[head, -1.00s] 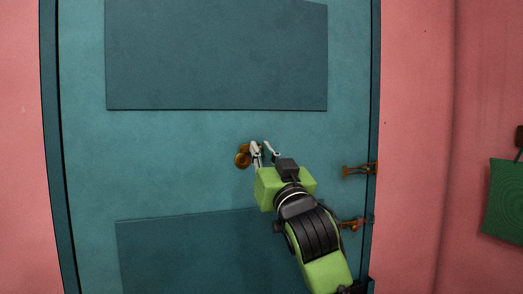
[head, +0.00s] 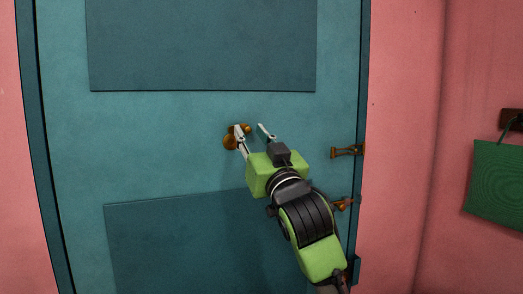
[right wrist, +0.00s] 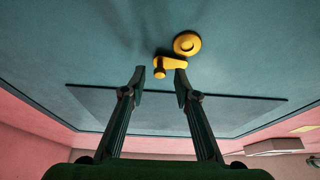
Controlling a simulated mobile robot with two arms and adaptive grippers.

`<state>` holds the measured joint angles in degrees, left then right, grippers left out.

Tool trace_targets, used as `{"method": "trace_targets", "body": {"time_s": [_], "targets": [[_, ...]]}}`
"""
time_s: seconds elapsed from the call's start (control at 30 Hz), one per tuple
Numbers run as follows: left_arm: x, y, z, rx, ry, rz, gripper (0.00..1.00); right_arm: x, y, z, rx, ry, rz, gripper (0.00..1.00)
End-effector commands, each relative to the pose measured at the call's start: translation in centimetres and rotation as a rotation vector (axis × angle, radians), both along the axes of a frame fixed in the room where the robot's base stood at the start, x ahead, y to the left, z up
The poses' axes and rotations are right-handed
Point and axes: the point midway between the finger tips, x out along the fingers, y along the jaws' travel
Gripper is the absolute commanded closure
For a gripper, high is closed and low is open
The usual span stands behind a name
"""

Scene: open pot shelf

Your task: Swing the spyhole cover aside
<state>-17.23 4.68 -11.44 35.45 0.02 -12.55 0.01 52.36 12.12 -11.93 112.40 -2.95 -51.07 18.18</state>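The brass spyhole fitting is on the teal door (head: 190,145). Its round ring (head: 230,142) shows left of my right gripper (head: 249,128) in the head view. A small brass cover piece with a knob (head: 247,129) sits beside the ring, partly hidden by a fingertip. In the right wrist view the ring (right wrist: 187,43) and the knobbed cover piece (right wrist: 172,63) show clearly, side by side. My right gripper is open, its fingertips apart on either side of the knob. I cannot tell whether a fingertip touches it. My left gripper is not in view.
Brass latch fittings (head: 347,151) and (head: 344,204) sit along the door's right edge, close to my right arm. A green bag (head: 497,185) hangs on the pink wall at the right. The door face left of the spyhole is clear.

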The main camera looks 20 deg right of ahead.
Motion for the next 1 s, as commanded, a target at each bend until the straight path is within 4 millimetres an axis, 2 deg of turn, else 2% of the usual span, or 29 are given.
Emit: {"method": "trace_targets", "body": {"time_s": [0.3,0.5,0.7,1.0], "targets": [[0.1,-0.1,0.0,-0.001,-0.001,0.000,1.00,-5.8,-0.3,-2.4,-0.001,-0.002,0.000,0.72],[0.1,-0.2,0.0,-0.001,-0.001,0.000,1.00,-8.6,-0.4,-3.5,-0.001,-0.002,0.000,0.72],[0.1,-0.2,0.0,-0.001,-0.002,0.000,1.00,-9.7,-0.5,-4.0,0.000,-0.002,-0.001,0.72],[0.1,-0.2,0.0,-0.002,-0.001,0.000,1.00,-9.7,-0.4,-4.0,0.000,-0.002,-0.001,0.72]]}}
